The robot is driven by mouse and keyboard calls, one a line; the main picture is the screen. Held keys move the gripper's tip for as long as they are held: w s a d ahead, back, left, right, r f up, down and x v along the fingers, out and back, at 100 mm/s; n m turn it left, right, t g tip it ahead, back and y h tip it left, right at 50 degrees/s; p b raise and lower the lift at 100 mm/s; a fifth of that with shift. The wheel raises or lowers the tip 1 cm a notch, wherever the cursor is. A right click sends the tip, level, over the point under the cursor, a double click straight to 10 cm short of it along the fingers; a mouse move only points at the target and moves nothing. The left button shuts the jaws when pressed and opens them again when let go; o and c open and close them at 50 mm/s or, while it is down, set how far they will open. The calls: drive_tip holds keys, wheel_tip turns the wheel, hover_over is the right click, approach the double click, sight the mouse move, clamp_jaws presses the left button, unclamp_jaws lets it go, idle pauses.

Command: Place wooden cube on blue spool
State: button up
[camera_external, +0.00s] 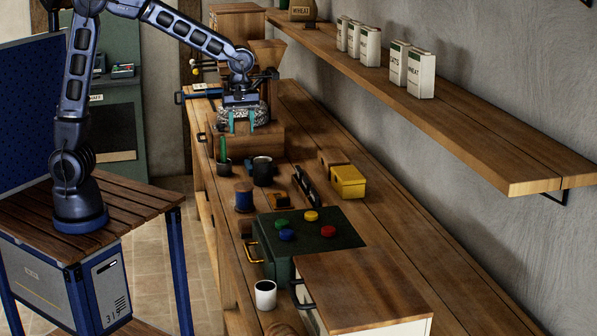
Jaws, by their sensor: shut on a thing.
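My gripper (242,124) is at the back of the bench, pointing down, in front of a grey speckled stone on a wooden box. Its teal fingers are shut on a small brown block that looks like the wooden cube (242,127). The block blends with the wood behind it, so its outline is hard to tell. The blue spool (244,197), wound with blue thread between wooden ends, stands upright on the bench, nearer the camera and lower in the picture than my gripper. Nothing is seen on its top.
A dark mug (262,171) and a dark cup with a green item (223,163) stand behind the spool. A yellow box (348,181) is to the right. A green box (310,238) with coloured knobs and a white mug (265,294) are nearer. A shelf (430,105) overhangs the right.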

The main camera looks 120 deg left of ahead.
sight(243, 185)
wheel_tip(243, 185, down, 17)
drive_tip(key=shift+r, duration=0.1)
idle(0.5)
drive_tip(key=shift+f, duration=0.2)
drive_tip(key=o, duration=1)
wheel_tip(243, 185, up, 12)
drive_tip(key=shift+r, duration=0.15)
